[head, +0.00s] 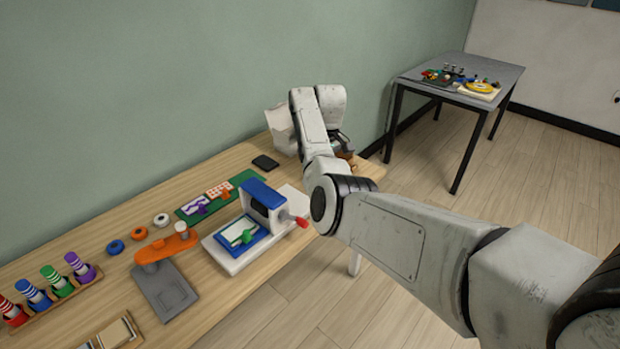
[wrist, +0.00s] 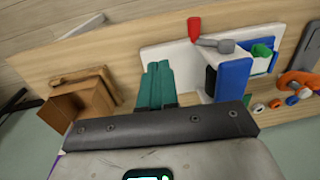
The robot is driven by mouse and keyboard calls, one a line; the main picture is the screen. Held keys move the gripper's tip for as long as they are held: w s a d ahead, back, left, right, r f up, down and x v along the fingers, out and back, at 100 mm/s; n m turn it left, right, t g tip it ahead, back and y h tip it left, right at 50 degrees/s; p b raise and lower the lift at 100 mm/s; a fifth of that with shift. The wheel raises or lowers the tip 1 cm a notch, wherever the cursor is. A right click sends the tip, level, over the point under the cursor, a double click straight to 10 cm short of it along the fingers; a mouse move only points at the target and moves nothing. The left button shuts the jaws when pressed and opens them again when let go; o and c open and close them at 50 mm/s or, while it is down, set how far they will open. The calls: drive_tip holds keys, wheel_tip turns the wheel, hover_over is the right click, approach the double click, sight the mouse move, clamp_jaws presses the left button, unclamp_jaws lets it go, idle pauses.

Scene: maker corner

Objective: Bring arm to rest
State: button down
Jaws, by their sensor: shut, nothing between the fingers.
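My arm stretches in the head view from the lower right across the bench's right end and bends upward near the wall. My gripper (wrist: 157,68) shows in the wrist view as two teal fingers side by side, shut with nothing between them. They are over the wooden workbench (wrist: 130,40), between an open brown box and a white and blue machine. In the head view the arm's end is at the bench's far right and the fingers are mostly hidden.
The machine (head: 262,212) with a red handle stands close to my arm. The brown box (wrist: 88,103) is left of the fingers in the wrist view. A grey table (head: 508,77) stands apart at the back.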

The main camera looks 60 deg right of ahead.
drive_tip(key=s+a+f+h, duration=0.1)
drive_tip(key=s+a+f, duration=0.3)
drive_tip(key=a+f, duration=0.4)
drive_tip(key=s+a+f+h, duration=0.1)
drive_tip(key=s+a+f, duration=0.2)
drive_tip(key=a+f, duration=0.5)
drive_tip(key=s+a+r+n, duration=0.1)
drive_tip(key=s+a, duration=0.7)
drive_tip(key=a, duration=0.3)
drive_tip(key=s+a+r+n, duration=0.1)
drive_tip(key=s+a+r, duration=0.1)
drive_tip(key=s+a, duration=0.7)
drive_tip(key=shift+a+t+y, duration=0.3)
drive_tip(key=shift+a+y, duration=0.1)
drive_tip(key=shift+a, duration=0.6)
